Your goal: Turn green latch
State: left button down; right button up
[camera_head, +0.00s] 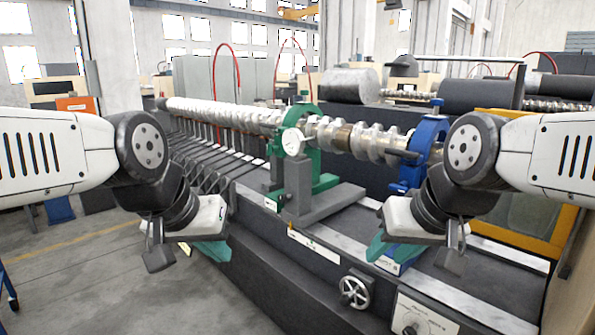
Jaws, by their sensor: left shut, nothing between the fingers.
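The green clamp ring (303,112) stands upright around the long crankshaft (230,114) near the middle of the machine. My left gripper (163,252) points down at the left, in front of the machine and apart from the green ring. It is shut and empty. My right gripper (455,252) hangs over the machine's right front, below the blue ring. Its fingers are partly hidden and I cannot tell their opening.
A blue clamp ring (428,138) holds the shaft at the right, close to my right wrist. A grey block (318,203) stands below the green ring. A handwheel (354,291) projects from the machine's front. The floor (100,285) at the left is open.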

aim_at(270, 149)
jog(key=u, duration=0.25)
jog(key=i+u, duration=0.25)
jog(key=u, duration=0.2)
jog(key=i+l+u, duration=0.15)
jog(key=u, duration=0.25)
jog(key=i+l+u, duration=0.25)
jog(key=i+l, duration=0.65)
